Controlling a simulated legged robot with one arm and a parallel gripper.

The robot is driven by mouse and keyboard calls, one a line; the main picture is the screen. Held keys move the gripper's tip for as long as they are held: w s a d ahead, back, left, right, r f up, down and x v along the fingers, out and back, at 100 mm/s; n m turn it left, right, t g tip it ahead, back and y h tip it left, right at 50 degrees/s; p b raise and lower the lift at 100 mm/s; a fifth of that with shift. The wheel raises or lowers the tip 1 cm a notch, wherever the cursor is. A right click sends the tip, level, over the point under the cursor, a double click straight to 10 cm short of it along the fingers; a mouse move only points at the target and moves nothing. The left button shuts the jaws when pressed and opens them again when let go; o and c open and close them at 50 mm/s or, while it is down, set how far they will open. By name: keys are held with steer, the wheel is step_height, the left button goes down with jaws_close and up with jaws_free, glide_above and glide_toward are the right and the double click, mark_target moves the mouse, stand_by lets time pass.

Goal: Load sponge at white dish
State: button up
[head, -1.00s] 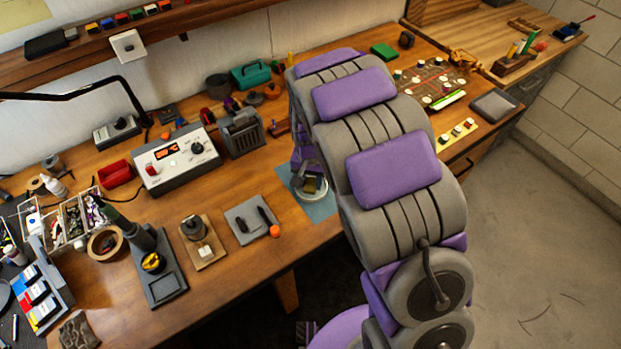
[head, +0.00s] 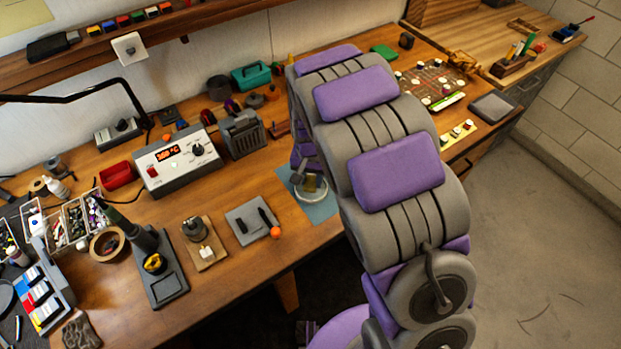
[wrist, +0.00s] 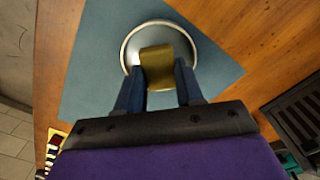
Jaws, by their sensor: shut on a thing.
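The white dish (wrist: 184,30) sits on a blue-grey mat (wrist: 95,60) on the wooden bench. The yellow-brown sponge (wrist: 157,66) is between the two fingers of my gripper (wrist: 158,78), and the gripper is shut on it. In the wrist view the sponge overlaps the middle of the dish; I cannot tell whether it touches the dish bottom. In the head view the dish (head: 311,196) and sponge (head: 309,182) show just left of my arm, which hides part of the mat (head: 322,213).
A grey tray (head: 252,220) with dark parts and an orange ball (head: 275,232) lies left of the mat. A soldering station (head: 177,162) and a grey box (head: 243,135) stand behind. Bare bench lies between the station and the tray.

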mark_target(311, 181)
steer(key=shift+r+p, duration=1)
steer(key=shift+r, duration=1.6)
